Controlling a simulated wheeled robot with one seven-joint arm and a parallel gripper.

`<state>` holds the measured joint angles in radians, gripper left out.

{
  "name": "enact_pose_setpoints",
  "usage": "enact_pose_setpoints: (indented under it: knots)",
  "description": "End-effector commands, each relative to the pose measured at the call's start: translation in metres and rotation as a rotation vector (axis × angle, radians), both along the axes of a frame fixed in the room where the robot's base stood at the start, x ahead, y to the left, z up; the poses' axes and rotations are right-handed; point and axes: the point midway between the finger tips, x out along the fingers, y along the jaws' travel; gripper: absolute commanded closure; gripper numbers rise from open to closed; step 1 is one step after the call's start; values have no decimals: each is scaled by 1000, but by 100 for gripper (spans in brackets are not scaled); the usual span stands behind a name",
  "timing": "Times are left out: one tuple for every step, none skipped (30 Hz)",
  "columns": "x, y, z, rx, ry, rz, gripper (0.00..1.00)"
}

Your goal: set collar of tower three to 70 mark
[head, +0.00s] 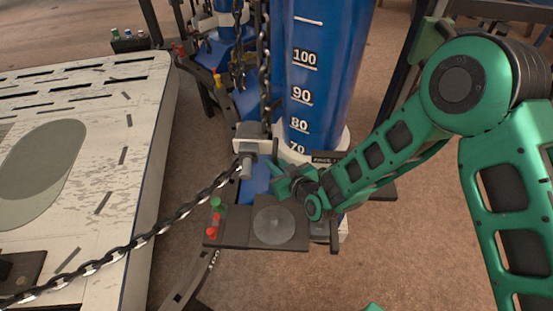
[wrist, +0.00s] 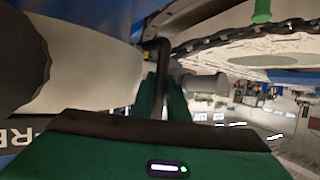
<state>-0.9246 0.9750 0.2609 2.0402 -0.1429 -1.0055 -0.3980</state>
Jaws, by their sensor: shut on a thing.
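A blue tower (head: 322,70) with white marks 100, 90, 80 and 70 stands at the centre of the head view. A white collar (head: 287,153) goes around it low down, its upper edge just below the 70 figure, whose lower part looks cut off. In the wrist view the collar (wrist: 85,65) is a large pale curved surface at left. My gripper (head: 281,180) is at the collar's front, shut on a dark bent handle (wrist: 157,58), which rises between the green fingers (wrist: 162,100). The exact join of handle and collar is hidden.
A chain (head: 180,213) runs from a grey shackle block (head: 252,140) beside the collar to the lower left. A dark control plate (head: 238,226) with red and green buttons lies below my gripper. A pale slotted table (head: 150,110) stands at left. Open floor lies at lower right.

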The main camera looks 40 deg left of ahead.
Motion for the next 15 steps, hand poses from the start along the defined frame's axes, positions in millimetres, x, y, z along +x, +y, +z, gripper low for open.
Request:
enact_pose_setpoints:
  knots:
    - [5, -4, -2, -5, -5, -7, 100]
    - [5, -4, -2, -5, -5, -7, 100]
    - [5, -4, -2, -5, -6, -7, 100]
    - [5, -4, -2, -5, -6, -7, 100]
    - [5, -3, -2, -5, -6, -7, 100]
    - [5, -3, -2, -5, -6, -7, 100]
    - [6, -3, -2, -5, -6, -8, 100]
    - [6, -3, -1, -5, -6, -8, 100]
    - [6, -3, -1, -5, -6, -8, 81]
    - [6, -3, -1, -4, -7, -8, 78]
    - [5, -3, -1, -4, -6, -7, 78]
    - [5, -3, -1, -4, -6, -6, 78]
    - [4, -2, -1, -3, -6, -6, 78]
    - [4, -2, -1, -3, -6, -5, 78]
    - [4, -2, -1, -3, -5, -4, 78]
